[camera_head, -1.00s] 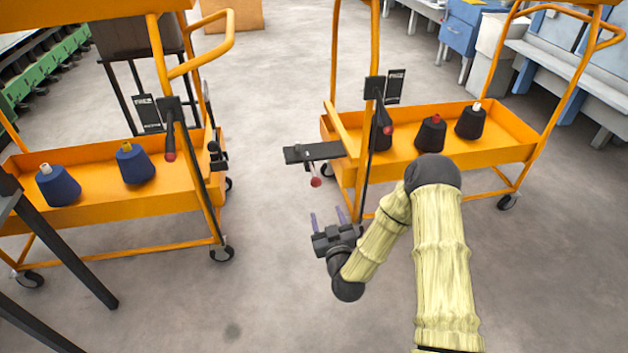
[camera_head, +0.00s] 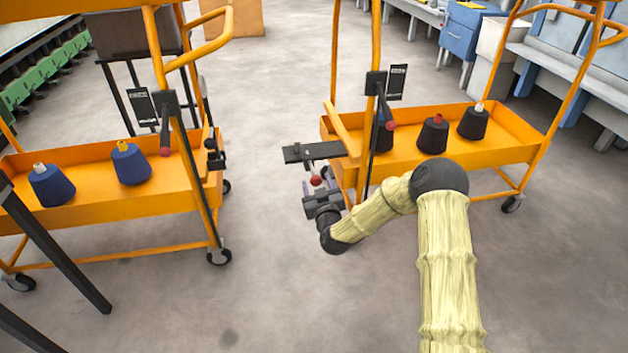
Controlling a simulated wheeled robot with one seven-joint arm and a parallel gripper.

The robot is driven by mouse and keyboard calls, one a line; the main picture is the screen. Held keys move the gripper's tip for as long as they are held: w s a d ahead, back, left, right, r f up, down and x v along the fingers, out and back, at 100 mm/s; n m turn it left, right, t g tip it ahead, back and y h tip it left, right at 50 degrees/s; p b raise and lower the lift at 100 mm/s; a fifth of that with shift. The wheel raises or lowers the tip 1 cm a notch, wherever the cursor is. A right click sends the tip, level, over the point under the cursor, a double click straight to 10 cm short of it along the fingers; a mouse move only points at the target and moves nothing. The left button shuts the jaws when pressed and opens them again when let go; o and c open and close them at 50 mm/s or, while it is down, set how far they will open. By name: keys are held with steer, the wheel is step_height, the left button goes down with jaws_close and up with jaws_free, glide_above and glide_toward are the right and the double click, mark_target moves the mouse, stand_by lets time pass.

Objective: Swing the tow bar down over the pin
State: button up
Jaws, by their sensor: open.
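The tow bar (camera_head: 312,151) is a flat black bar sticking out to the left from the near end of the right orange cart (camera_head: 470,152). A red ball knob (camera_head: 316,181) hangs below it. My gripper (camera_head: 320,185) is open, its two fingers pointing up around the knob's height. The knob appears between or just behind the fingers; contact cannot be told. A black hitch fitting (camera_head: 215,158) is on the facing end of the left orange cart (camera_head: 110,212). The pin itself is too small to make out. The bar's tip is apart from this fitting.
Both carts carry yarn cones, blue ones (camera_head: 130,165) on the left and dark ones (camera_head: 473,122) on the right. Each has a lever with a red grip. Grey floor (camera_head: 262,250) lies clear between the carts. Dark table legs (camera_head: 60,255) stand at lower left.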

mark_target(314, 175)
steer(key=shift+b+x, duration=0.7)
steer(key=shift+x, duration=1.6)
